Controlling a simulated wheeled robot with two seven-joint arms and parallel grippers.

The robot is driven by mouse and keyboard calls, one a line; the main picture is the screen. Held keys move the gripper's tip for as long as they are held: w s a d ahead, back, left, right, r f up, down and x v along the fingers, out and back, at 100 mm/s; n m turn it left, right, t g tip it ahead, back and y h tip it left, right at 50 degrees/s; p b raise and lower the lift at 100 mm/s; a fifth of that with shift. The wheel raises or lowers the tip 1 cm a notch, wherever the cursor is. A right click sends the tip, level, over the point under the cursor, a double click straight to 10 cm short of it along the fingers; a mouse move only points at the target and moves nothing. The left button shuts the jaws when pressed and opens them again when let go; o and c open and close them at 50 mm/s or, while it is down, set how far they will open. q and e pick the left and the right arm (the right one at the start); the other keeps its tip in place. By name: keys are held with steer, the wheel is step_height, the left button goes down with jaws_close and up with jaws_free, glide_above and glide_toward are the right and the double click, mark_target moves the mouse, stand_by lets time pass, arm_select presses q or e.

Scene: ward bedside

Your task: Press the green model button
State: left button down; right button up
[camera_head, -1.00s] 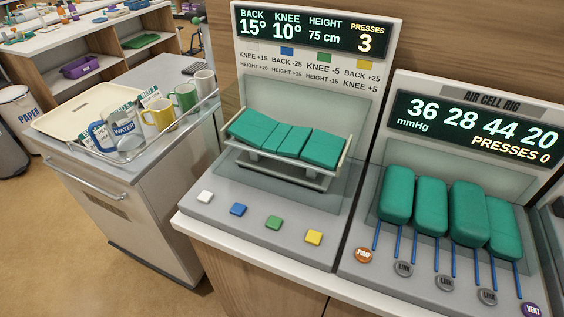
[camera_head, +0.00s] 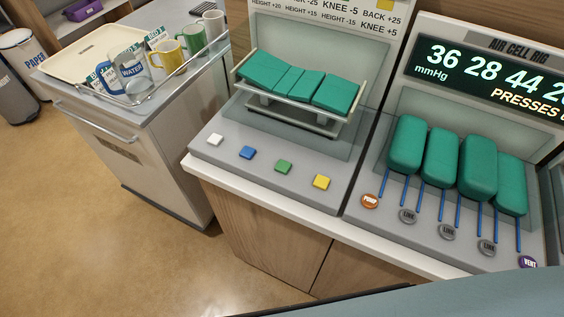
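The green model button (camera_head: 283,167) is a small square on the grey base of the bed model. It sits between the blue button (camera_head: 247,153) and the yellow button (camera_head: 321,182). The white button (camera_head: 215,140) is at the left end of the row. The bed model (camera_head: 297,83) with green mattress sections stands behind the buttons. Its display panel (camera_head: 330,14) is cut off at the top, so only part of the legend shows. Neither gripper is in view.
The air cell rig (camera_head: 376,180) with green cells and round buttons stands to the right. A cart (camera_head: 150,150) at left carries a tray (camera_head: 62,68), mugs and a water jug (camera_head: 131,72). A blue-grey surface (camera_head: 470,296) fills the lower right corner. The space above the buttons is clear.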

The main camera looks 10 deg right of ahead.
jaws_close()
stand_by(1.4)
